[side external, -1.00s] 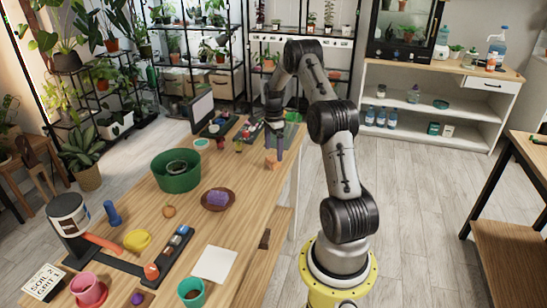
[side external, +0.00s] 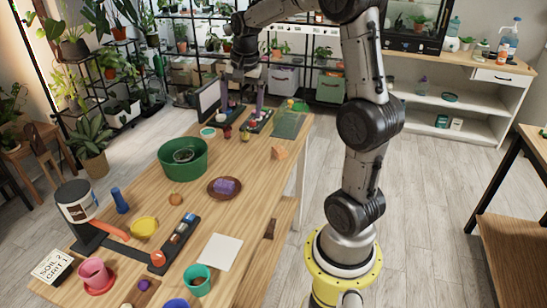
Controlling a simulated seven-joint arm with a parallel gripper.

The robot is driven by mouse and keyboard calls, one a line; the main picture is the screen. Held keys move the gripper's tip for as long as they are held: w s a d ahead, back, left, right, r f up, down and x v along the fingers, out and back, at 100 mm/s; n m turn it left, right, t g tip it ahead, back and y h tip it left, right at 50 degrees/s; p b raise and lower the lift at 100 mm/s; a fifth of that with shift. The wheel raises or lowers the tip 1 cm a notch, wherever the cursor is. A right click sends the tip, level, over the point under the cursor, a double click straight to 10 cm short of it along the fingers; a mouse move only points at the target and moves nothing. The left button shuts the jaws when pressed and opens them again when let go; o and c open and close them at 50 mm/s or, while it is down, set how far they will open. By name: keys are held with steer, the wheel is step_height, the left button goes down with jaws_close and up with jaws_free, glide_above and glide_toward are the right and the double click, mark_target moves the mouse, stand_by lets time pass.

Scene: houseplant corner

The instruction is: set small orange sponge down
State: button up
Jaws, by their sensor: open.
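The small orange sponge (side external: 279,153) rests on the wooden table near its right edge, toward the far end. Nothing touches it. My gripper (side external: 242,108) is open and empty, with its fingers spread apart and pointing down. It is up and to the left of the sponge, over the trays at the far end of the table.
A black tray (side external: 258,122) with small items and a green mat (side external: 291,124) are behind the sponge. A dark screen (side external: 209,101) stands left of my gripper. A green tub (side external: 183,177), a brown saucer (side external: 211,192) and a white sheet (side external: 219,253) are nearer. Bare wood surrounds the sponge.

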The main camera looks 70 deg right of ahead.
steer(key=s+a+r+n+t, duration=0.1)
steer(key=s+a+r+n, duration=0.2)
steer(key=a, duration=0.4)
steer(key=s+a+r+n+t, duration=0.1)
steer(key=s+a+n, duration=0.2)
steer(key=a+n, duration=0.3)
steer(key=s+a+f+n+t+y, duration=0.1)
steer(key=s+a+f+n, duration=0.1)
steer(key=s+a+n, duration=0.5)
steer(key=s+a, duration=0.2)
steer(key=s, duration=0.1)
steer(key=shift+a+f+t, duration=0.15)
steer(key=shift+f+t, duration=0.2)
steer(key=shift+t, duration=0.05)
